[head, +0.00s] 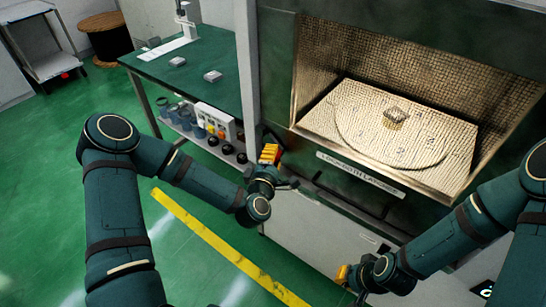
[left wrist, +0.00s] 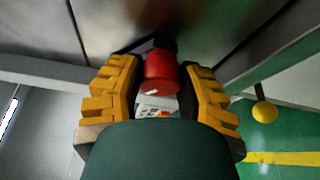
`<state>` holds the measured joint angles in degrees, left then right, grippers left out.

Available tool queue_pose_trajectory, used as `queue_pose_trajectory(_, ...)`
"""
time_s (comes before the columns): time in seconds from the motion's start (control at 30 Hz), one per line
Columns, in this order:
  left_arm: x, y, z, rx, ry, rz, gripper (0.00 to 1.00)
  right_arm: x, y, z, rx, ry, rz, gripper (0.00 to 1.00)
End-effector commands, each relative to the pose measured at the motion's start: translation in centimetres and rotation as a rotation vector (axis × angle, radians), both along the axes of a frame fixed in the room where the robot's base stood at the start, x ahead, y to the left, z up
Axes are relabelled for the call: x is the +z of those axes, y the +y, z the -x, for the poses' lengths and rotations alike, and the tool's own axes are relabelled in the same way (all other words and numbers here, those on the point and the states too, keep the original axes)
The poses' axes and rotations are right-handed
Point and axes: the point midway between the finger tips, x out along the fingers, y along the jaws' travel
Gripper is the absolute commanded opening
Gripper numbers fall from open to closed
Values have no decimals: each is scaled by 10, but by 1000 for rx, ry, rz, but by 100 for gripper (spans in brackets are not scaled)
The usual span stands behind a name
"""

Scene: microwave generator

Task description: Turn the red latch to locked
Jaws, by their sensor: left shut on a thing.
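The red latch (left wrist: 161,72) shows in the left wrist view as a red rounded handle with a small white mark, on a dark mount. My left gripper (left wrist: 160,82) has its yellow ribbed fingers on either side of it and is shut on it. In the head view my left gripper (head: 270,154) is at the left front edge of the chamber, and the latch is hidden there. My right gripper (head: 343,274) is low in front of the cabinet, apart from the latch; its finger opening is too small to tell.
The open chamber holds a round turntable plate (head: 353,139) with a small block (head: 396,116) on it. A green-topped bench (head: 205,62) stands to the left. A yellow floor line (head: 225,245) crosses clear green floor. A yellow ball (left wrist: 264,113) shows at right in the wrist view.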

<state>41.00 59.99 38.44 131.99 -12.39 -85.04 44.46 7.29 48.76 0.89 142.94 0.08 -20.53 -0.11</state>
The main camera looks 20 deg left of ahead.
Motion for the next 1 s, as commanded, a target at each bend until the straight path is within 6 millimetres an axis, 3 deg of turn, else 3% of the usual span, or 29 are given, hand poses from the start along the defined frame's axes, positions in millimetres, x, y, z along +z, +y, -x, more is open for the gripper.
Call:
queue_pose_trajectory(0.03,1,1,-1,2,-4,-1,1,0,0,0,0,0,0,0)
queue_pose_trajectory(0.07,1,1,-1,2,-4,0,43,0,0,0,0,0,0,0)
queue_pose_trajectory(0.1,1,1,-1,2,-4,0,57,0,0,0,0,0,0,0)
queue_pose_trajectory(0.13,1,1,-1,2,-3,0,67,0,0,0,0,0,0,0)
queue_pose_trajectory(0.17,1,1,-1,2,-3,0,71,0,0,0,0,0,0,0)
queue_pose_trajectory(0.53,0,0,4,0,1,1,71,0,0,0,0,0,0,0)
queue_pose_trajectory(1.0,4,-3,68,1,0,1,71,0,0,0,0,0,0,0)
